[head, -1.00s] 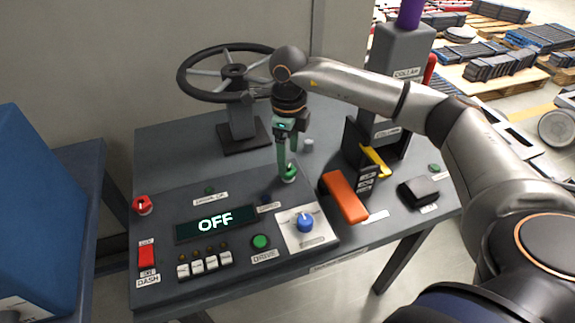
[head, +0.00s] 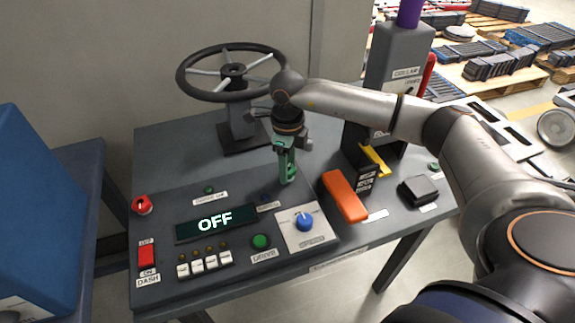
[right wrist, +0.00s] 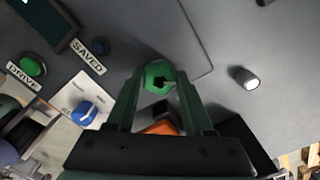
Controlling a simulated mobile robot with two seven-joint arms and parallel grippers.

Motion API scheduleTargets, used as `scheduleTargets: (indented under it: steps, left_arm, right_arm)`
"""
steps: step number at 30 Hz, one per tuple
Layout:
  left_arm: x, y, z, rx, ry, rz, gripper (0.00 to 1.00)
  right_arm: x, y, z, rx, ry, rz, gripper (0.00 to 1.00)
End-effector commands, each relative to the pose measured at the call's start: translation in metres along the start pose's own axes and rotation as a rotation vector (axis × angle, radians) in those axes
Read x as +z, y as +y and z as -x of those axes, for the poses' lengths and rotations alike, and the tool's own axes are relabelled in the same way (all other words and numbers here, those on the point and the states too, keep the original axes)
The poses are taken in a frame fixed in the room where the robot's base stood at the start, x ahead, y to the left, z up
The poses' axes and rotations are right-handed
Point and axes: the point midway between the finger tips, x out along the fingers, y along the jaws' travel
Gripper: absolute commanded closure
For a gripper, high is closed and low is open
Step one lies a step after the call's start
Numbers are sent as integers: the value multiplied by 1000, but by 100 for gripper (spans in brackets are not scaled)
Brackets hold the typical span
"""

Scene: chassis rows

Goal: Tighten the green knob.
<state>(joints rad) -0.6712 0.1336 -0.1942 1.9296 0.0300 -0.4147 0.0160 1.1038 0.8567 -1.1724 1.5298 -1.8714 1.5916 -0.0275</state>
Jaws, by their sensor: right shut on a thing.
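The green knob (right wrist: 160,72) is round with a dark centre and sits on the grey console top. In the right wrist view it is between the fingertips of my right gripper (right wrist: 161,80), which is shut on it. In the head view my right gripper (head: 288,179) points down at the console, and its green fingers hide most of the knob. My left gripper is not in view.
An orange lever (head: 345,196) and a yellow lever (head: 375,161) stand to the right. A steering wheel (head: 233,92) rises behind. A blue knob (head: 305,221), green button (head: 261,242) and display reading OFF (head: 215,223) are in front.

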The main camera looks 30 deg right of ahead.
Motion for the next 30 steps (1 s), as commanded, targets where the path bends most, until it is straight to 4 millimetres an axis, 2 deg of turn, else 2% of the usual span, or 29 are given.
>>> scheduleTargets:
  steps: [2,12,23,30]
  left_arm:
    - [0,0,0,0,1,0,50]
    - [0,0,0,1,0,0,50]
    - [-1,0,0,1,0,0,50]
    - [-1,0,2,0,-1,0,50]
  right_arm:
    - [0,0,0,0,0,0,63]
    - [0,0,0,0,0,0,100]
    - [0,0,0,0,-1,-50,100]
    - [0,0,0,0,0,-201,100]
